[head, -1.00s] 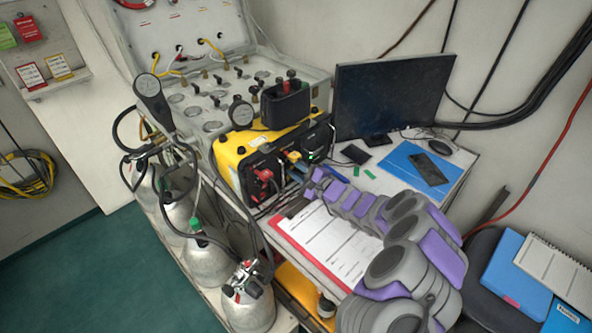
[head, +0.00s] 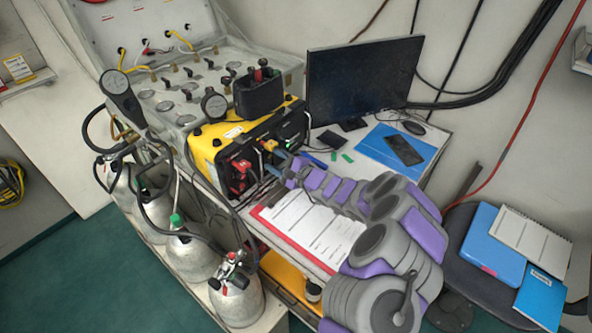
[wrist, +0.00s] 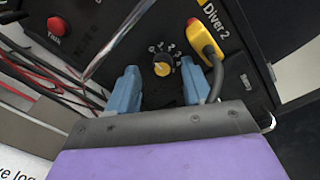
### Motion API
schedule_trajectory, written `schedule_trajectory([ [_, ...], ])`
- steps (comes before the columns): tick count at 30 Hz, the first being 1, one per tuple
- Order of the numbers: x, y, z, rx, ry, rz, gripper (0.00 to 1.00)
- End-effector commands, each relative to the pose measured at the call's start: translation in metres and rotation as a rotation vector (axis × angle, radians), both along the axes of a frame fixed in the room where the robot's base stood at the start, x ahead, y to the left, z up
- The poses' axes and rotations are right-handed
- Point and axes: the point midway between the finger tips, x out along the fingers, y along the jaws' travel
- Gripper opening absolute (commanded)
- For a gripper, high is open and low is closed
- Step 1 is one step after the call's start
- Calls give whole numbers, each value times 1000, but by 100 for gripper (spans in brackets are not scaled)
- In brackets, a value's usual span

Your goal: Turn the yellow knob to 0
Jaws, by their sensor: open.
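The yellow knob (wrist: 162,67) sits on the black front panel in the wrist view, with printed numbers around its upper side. Its pointer direction is too small to read surely. My gripper (wrist: 160,82) is open. Its blue fingers stand left and right of the knob, with gaps and no visible contact. In the head view my gripper (head: 281,163) is at the front of the yellow and black box (head: 212,142); the knob is hidden or too small there.
A yellow plug with a red end (wrist: 207,42) and its cable are close to my right finger. A red button (wrist: 57,26) is at left. A clipboard (head: 310,232) lies below my arm, a monitor (head: 362,80) stands behind, and gas cylinders (head: 190,255) stand left.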

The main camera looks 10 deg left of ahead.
Motion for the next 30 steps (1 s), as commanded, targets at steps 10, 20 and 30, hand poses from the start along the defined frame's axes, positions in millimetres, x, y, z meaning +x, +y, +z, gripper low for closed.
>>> schedule_trajectory([
  [10,-27,-49,4,4,4,-4,51],
  [20,-50,-90,5,1,4,-5,51],
  [30,-73,-129,6,0,2,-3,51],
])
